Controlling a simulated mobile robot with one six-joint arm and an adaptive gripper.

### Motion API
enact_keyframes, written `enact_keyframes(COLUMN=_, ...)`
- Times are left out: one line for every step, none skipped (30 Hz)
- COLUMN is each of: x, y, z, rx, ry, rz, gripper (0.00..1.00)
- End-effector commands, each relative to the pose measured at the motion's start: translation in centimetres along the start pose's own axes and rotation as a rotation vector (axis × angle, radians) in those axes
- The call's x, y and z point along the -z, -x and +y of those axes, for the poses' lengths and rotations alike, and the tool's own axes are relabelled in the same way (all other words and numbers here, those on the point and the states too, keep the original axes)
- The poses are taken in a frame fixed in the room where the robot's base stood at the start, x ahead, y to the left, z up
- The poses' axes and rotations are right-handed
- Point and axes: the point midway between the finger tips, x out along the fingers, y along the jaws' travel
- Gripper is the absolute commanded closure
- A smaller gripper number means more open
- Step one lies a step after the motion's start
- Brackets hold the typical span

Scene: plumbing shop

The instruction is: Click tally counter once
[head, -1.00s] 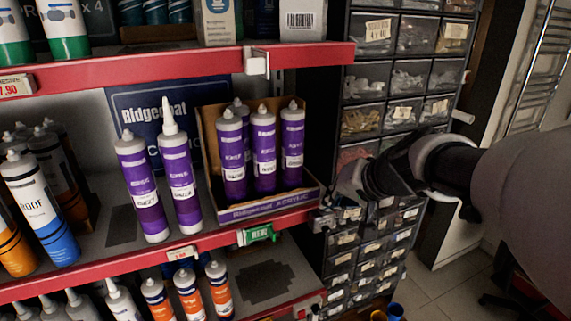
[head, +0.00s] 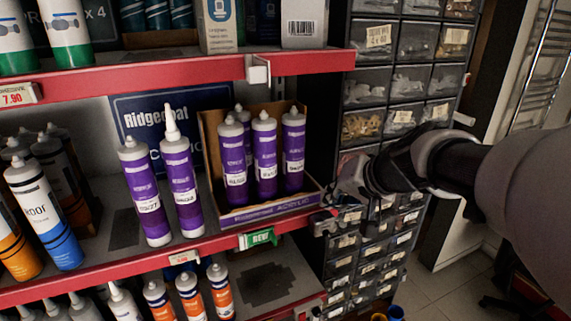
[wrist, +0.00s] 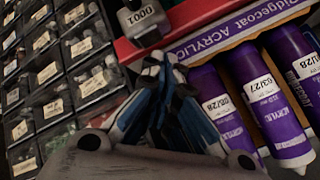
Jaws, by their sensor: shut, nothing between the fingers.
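The tally counter (wrist: 143,20) is at the top of the wrist view, a small dark grey body at the end of the red shelf edge. Its white number window appears to read 0001. My gripper (wrist: 160,66) is shut and empty, with its blue-and-black fingers together. The fingertips are just below the counter in the picture; I cannot tell whether they touch it. In the head view my gripper (head: 332,206) is at the right end of the middle shelf, beside the cartridge box.
A cardboard box of purple cartridges (head: 262,213) stands close to my gripper, with two loose purple cartridges farther left. The red shelf edge (head: 120,266) runs below. Drawer cabinets (head: 362,125) stand behind and right of the gripper. A green tag (head: 258,238) hangs on the shelf edge.

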Motion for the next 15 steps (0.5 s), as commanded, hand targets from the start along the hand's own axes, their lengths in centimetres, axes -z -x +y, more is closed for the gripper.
enact_keyframes(x=0.0, y=0.0, z=0.0, rx=0.0, ry=0.0, rz=0.0, gripper=1.0)
enact_keyframes(x=0.1, y=0.1, z=-0.1, rx=0.0, ry=0.0, rz=0.0, gripper=1.0)
enact_keyframes(x=0.2, y=0.2, z=-0.1, rx=0.0, ry=0.0, rz=0.0, gripper=1.0)
enact_keyframes(x=0.2, y=0.3, z=-0.2, rx=0.0, ry=0.0, rz=0.0, gripper=1.0)
enact_keyframes(x=0.4, y=0.5, z=-0.3, rx=0.0, ry=0.0, rz=0.001, gripper=1.0)
enact_keyframes(x=0.5, y=0.7, z=-0.5, rx=0.0, ry=0.0, rz=0.001, gripper=1.0)
enact_keyframes(x=0.7, y=0.9, z=-0.7, rx=0.0, ry=0.0, rz=0.001, gripper=1.0)
enact_keyframes(x=0.9, y=1.1, z=-0.8, rx=0.001, ry=0.001, rz=0.001, gripper=1.0)
enact_keyframes(x=1.1, y=1.4, z=-1.1, rx=0.001, ry=0.001, rz=0.002, gripper=1.0)
enact_keyframes(x=1.3, y=1.7, z=-1.2, rx=0.001, ry=0.001, rz=0.002, gripper=1.0)
enact_keyframes(x=1.4, y=1.9, z=-1.4, rx=0.001, ry=0.001, rz=0.002, gripper=1.0)
enact_keyframes(x=1.6, y=2.2, z=-1.6, rx=0.001, ry=0.0, rz=0.002, gripper=1.0)
enact_keyframes(x=1.8, y=2.4, z=-1.7, rx=0.0, ry=0.0, rz=0.002, gripper=1.0)
enact_keyframes(x=1.9, y=2.6, z=-1.9, rx=0.0, ry=0.0, rz=0.002, gripper=1.0)
enact_keyframes(x=2.1, y=2.9, z=-2.1, rx=0.0, ry=0.001, rz=0.001, gripper=1.0)
